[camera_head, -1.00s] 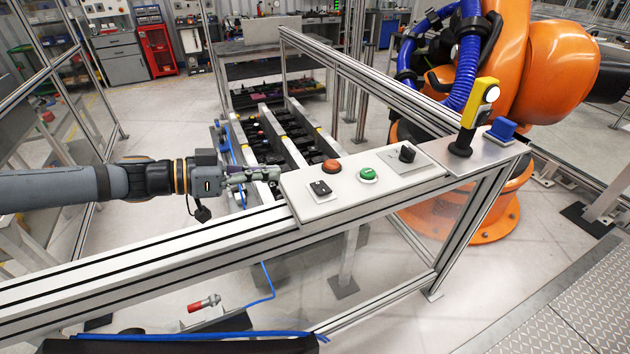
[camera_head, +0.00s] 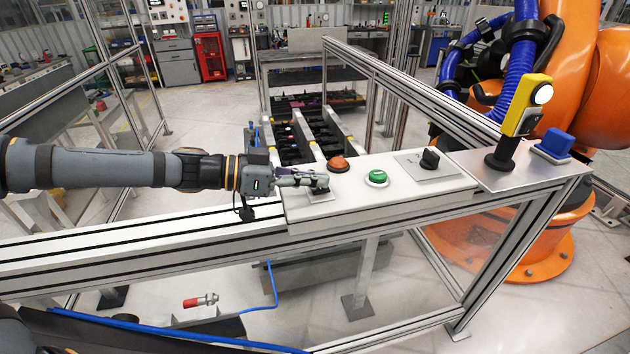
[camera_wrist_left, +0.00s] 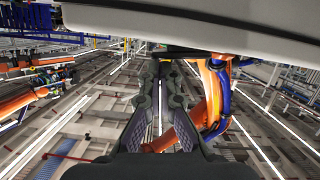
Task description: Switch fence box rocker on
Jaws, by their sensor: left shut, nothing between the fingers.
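The white fence box (camera_head: 385,199) lies along the top of the aluminium fence rail. The plate of the black rocker (camera_head: 320,197) shows at the box's left end. My left gripper (camera_head: 322,182) is shut and empty, its fingertips over the rocker and hiding most of it. I cannot tell whether they touch it or which way it is tipped. In the left wrist view my fingers (camera_wrist_left: 161,68) point away below a pale surface, probably the box. My right gripper is not in view.
On the box stand a red button (camera_head: 338,164), a green button (camera_head: 376,178) and a black rotary knob (camera_head: 429,159). A yellow post device (camera_head: 526,105) and a blue block (camera_head: 556,143) stand further right. An orange robot (camera_head: 585,80) is behind the fence.

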